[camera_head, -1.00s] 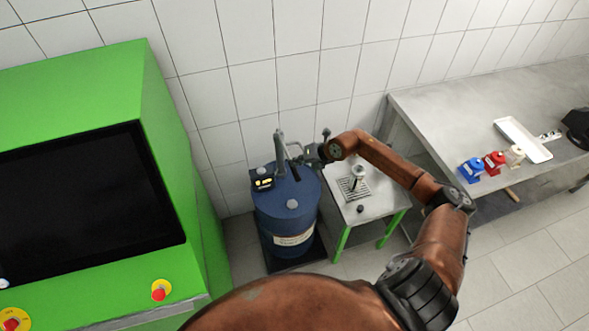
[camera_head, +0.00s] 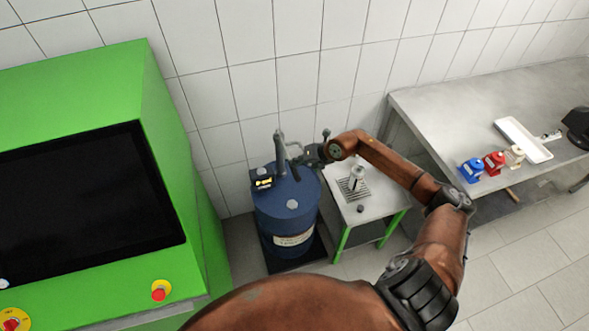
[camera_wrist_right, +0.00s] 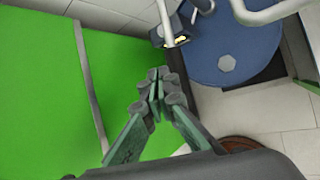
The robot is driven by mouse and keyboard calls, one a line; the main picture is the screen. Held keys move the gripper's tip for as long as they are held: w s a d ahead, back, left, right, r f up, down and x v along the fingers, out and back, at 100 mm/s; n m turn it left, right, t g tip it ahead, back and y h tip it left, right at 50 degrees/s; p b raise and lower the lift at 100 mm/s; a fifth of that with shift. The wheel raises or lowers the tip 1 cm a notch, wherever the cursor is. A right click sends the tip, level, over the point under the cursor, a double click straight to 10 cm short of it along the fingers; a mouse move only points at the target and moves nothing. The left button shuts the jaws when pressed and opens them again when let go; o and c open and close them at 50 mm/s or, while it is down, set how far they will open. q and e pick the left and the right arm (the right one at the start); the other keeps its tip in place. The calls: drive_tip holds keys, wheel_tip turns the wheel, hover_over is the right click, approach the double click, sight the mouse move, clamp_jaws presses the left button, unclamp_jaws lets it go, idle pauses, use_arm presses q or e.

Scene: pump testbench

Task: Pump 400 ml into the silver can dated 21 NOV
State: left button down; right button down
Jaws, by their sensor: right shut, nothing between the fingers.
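A blue drum (camera_head: 287,217) stands by the wall, with a grey pump (camera_head: 280,150) upright on its lid. A small dark meter (camera_head: 262,182) with yellow characters sits at the drum's left edge; its reading is too small to make out. A small silvery can (camera_head: 357,174) stands on the grid of the side table; no date is readable. My right gripper (camera_head: 302,158) is beside the pump's upper part. In the right wrist view, its fingers (camera_wrist_right: 158,84) are shut and empty, with the drum lid (camera_wrist_right: 227,50) and meter (camera_wrist_right: 170,32) beyond. My left gripper is not in view.
A green cabinet (camera_head: 175,130) with a dark screen stands close on the left. The metal side table (camera_head: 378,208) adjoins the drum. A long bench (camera_head: 450,110) at right holds a white tray (camera_head: 525,140) and blue, red and cream containers (camera_head: 494,162).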

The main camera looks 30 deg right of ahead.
drive_tip(key=shift+f, duration=0.4)
